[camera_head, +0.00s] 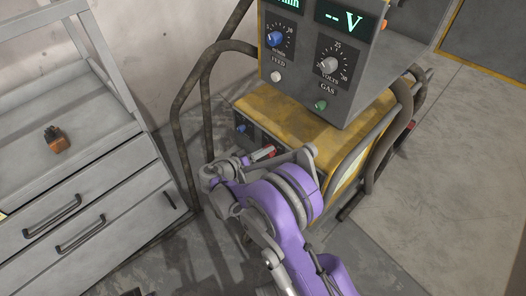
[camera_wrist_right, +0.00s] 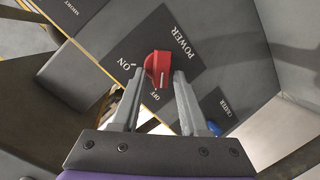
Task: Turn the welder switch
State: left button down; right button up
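The welder (camera_head: 300,112) is a grey and yellow machine at the top middle of the head view. Its red power switch (camera_wrist_right: 157,68) shows in the right wrist view on a dark plate marked POWER, ON and OFF. The long grip of the switch runs up and down in that picture, its lower end near OFF. My right gripper (camera_wrist_right: 158,76) is open, with one finger on each side of the switch; I cannot tell whether they touch it. In the head view a small red part (camera_head: 263,153) shows at my right wrist. My left gripper is out of view.
A blue knob (camera_wrist_right: 214,128) sits near the CRATER label, close to the right finger. Dark pipe rails (camera_head: 179,130) stand beside the welder. A grey drawer cabinet (camera_head: 100,185) bearing a small orange-brown object (camera_head: 57,139) stands at left. The floor at right is clear.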

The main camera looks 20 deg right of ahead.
grip_shut()
dwell(0.3)
jog(key=m+t, duration=0.1)
jog(key=m, duration=0.4)
jog(key=s+m+t+b, duration=0.1)
jog(key=m+t, duration=0.1)
jog(key=m, duration=0.2)
jog(key=m+t+b, duration=0.1)
jog(key=m+t, duration=0.1)
jog(key=m, duration=0.3)
jog(key=shift+s+d+f+m+h, duration=0.3)
jog(key=shift+s+f, duration=0.05)
jog(key=shift+s, duration=0.05)
jog(key=shift+t, duration=0.3)
dwell(0.4)
jog(key=shift+o, duration=1.2)
grip_release()
